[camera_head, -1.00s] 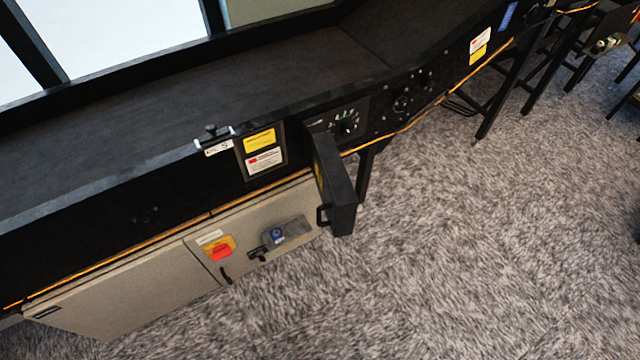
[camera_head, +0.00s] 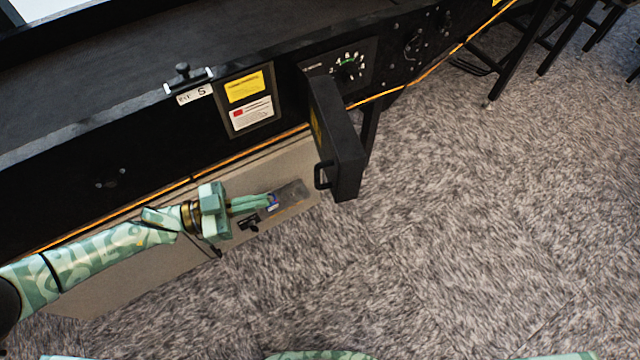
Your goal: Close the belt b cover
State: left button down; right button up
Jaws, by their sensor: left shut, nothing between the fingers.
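A black cover (camera_head: 338,140) with a small handle (camera_head: 321,176) stands swung open from the side of the conveyor, sticking out toward me. Beside its hinge side, a dial panel (camera_head: 347,70) with a green-marked knob is exposed. My left gripper (camera_head: 270,200) is shut and empty, in front of the beige cabinet, to the left of the cover's handle and apart from it. My right gripper is not in view.
The black conveyor (camera_head: 120,90) runs along the back, with an orange cord (camera_head: 170,187) on its side. The beige cabinet (camera_head: 130,270) sits below it, partly hidden by my left arm.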

aim_at(336, 183)
pick_arm(q)
jog(key=b+x, duration=0.1)
jog(key=x, duration=0.7)
jog(key=b+x, duration=0.1)
jog(key=x, duration=0.4)
jog(key=shift+s+r+b, duration=0.1)
jog(key=shift+r+b, duration=0.2)
jog(key=shift+b, duration=0.05)
jog(key=shift+d, duration=0.3)
jog(key=shift+d+r, duration=0.1)
jog(key=shift+d, duration=0.15)
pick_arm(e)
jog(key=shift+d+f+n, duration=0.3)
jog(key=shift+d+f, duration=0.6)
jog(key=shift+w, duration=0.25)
